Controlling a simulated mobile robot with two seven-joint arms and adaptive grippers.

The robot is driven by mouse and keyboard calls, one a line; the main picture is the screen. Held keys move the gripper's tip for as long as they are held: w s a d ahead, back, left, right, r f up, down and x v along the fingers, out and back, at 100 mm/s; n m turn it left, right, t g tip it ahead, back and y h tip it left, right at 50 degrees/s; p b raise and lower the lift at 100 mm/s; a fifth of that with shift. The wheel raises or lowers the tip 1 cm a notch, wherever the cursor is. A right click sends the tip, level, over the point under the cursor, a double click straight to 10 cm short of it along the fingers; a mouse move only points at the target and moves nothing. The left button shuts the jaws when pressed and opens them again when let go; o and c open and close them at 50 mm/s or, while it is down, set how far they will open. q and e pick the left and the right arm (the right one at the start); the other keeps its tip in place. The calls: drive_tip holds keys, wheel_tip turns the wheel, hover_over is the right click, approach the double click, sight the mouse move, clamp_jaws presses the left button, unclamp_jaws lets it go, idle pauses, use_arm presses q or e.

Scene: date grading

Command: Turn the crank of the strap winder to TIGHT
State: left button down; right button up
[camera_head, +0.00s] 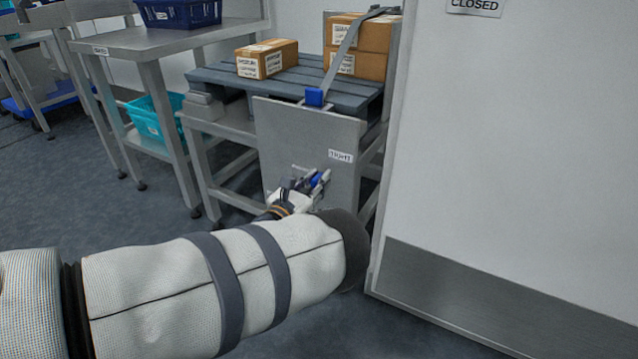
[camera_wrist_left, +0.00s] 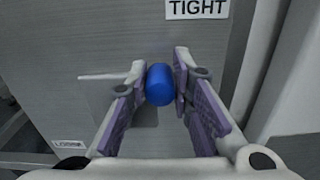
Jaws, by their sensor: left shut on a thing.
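The strap winder's grey panel (camera_head: 277,130) stands upright at the front of a slatted pallet stand. Its TIGHT label (camera_head: 341,156) is at the panel's right side, and it also shows at the top of the left wrist view (camera_wrist_left: 198,9). A LOOSE label (camera_wrist_left: 69,145) is at the lower left there. The crank's blue knob (camera_wrist_left: 160,85) sits between the fingers of my left gripper (camera_wrist_left: 160,88), which is shut on it. The grey crank arm (camera_wrist_left: 100,77) runs left from the knob, below the TIGHT label. My left gripper (camera_head: 308,182) partly hides the crank in the head view. My right gripper is not in view.
A strap (camera_head: 345,52) runs from a blue fitting (camera_head: 314,97) over stacked cartons (camera_head: 372,34) on the pallet (camera_head: 290,82). A white door (camera_head: 520,150) stands close on the right. A steel table (camera_head: 165,40) with a blue basket (camera_head: 180,13) is at left.

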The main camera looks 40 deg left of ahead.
use_arm(q)
drive_tip(key=shift+d+f+m, duration=0.3)
drive_tip(key=shift+d+f, duration=0.05)
drive_tip(key=shift+f, duration=0.3)
drive_tip(key=c, duration=1.4)
unclamp_jaws()
drive_tip(key=shift+s, duration=0.1)
drive_tip(key=shift+a+r, duration=0.1)
drive_tip(key=v, duration=1.2)
drive_tip(key=shift+a, duration=0.1)
